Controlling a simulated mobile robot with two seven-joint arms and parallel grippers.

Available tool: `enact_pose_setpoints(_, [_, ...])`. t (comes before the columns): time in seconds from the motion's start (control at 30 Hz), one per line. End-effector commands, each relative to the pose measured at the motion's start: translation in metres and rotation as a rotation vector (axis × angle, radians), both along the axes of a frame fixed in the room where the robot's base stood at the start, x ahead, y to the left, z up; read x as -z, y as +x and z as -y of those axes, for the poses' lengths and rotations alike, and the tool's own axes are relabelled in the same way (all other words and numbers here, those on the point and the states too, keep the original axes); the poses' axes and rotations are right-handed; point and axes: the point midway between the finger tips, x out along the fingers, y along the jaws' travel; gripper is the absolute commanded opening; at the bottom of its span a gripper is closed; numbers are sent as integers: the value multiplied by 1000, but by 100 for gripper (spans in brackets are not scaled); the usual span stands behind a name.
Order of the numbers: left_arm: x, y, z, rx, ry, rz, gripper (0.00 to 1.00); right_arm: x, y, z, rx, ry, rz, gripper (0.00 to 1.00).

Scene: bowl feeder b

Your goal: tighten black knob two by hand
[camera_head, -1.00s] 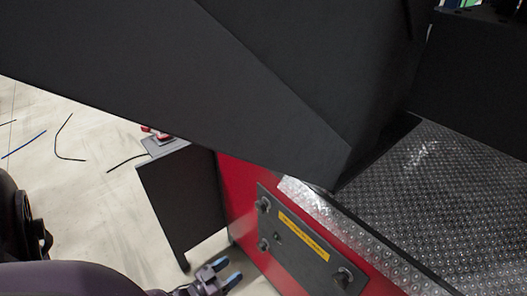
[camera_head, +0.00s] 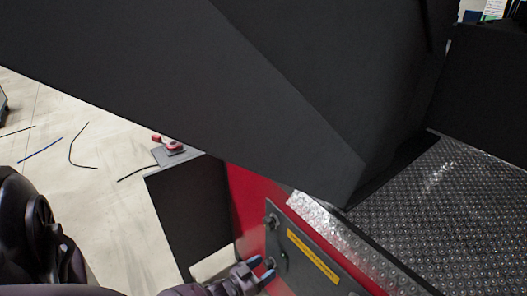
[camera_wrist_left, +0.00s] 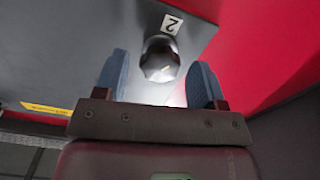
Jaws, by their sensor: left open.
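Whether the fingertips reach past the knob's face is unclear. Another black knob (camera_head: 270,221) sits higher on the panel. My right gripper is not in view.
The panel bears a yellow label (camera_head: 312,257) and is on a red machine side (camera_head: 246,205). A large black sloped housing (camera_head: 290,110) overhangs it. A dark box-like part (camera_head: 190,212) stands left of the panel. Cables lie on the pale floor (camera_head: 110,150).

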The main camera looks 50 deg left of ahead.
Motion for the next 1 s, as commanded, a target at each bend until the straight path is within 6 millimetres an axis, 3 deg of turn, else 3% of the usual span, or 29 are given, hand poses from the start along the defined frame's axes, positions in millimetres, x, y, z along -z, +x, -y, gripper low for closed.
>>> enact_pose_setpoints(0.27, [0,1,0,0,0,0,62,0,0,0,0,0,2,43])
enact_pose_setpoints(0.5, [0,1,0,0,0,0,26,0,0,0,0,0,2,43])
enact_pose_setpoints(0.6, [0,1,0,0,0,0,14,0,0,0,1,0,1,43])
enact_pose_setpoints(1.0, [1,0,0,-1,93,6,14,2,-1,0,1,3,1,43])
